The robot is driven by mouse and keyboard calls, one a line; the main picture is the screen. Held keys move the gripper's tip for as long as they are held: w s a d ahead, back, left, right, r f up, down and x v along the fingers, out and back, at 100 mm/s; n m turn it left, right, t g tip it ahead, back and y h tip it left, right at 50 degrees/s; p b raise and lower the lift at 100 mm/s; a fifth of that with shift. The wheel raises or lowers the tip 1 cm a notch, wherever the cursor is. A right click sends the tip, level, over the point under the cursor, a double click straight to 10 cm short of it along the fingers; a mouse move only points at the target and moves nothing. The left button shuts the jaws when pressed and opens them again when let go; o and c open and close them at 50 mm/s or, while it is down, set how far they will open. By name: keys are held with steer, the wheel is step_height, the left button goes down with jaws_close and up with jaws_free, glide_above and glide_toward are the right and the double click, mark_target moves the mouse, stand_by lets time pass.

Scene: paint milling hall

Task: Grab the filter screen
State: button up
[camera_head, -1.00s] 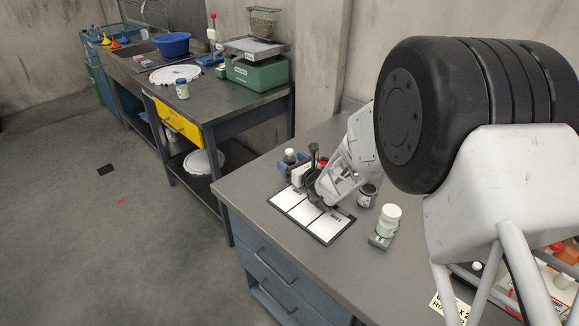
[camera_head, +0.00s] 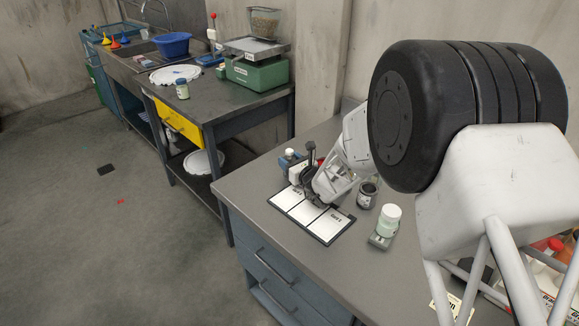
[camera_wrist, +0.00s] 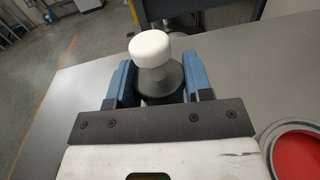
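My gripper (camera_head: 287,163) has blue fingers and is low over the near bench, by its back left. In the wrist view its fingers (camera_wrist: 160,90) stand close on both sides of a small dark piece with a rounded white top (camera_wrist: 163,48). They appear shut on it, though the contact is partly hidden. The white top also shows in the head view (camera_head: 289,152). A mesh basket (camera_head: 264,22) stands on the green scale at the back; it may be the filter screen, but I cannot tell for sure. My gripper is far from it.
A board with white panels (camera_head: 312,215) lies in front of my gripper. A dark jar (camera_head: 367,195) and a pale green, white-capped jar (camera_head: 389,219) stand to the right. An open red tin (camera_wrist: 297,155) is close on the right. The green scale (camera_head: 256,72) stands on the far bench.

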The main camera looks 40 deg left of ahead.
mark_target(292, 153)
steer(key=c, duration=0.5)
steer(key=shift+o, duration=0.2)
steer(key=shift+r, duration=0.1)
steer(key=shift+r, duration=0.4)
step_height(292, 153, up, 3)
steer(key=shift+f, duration=0.1)
steer(key=s+d+r, duration=0.1)
steer(key=s+d, duration=0.8)
steer(key=d, duration=0.4)
steer(key=shift+s+r, duration=0.1)
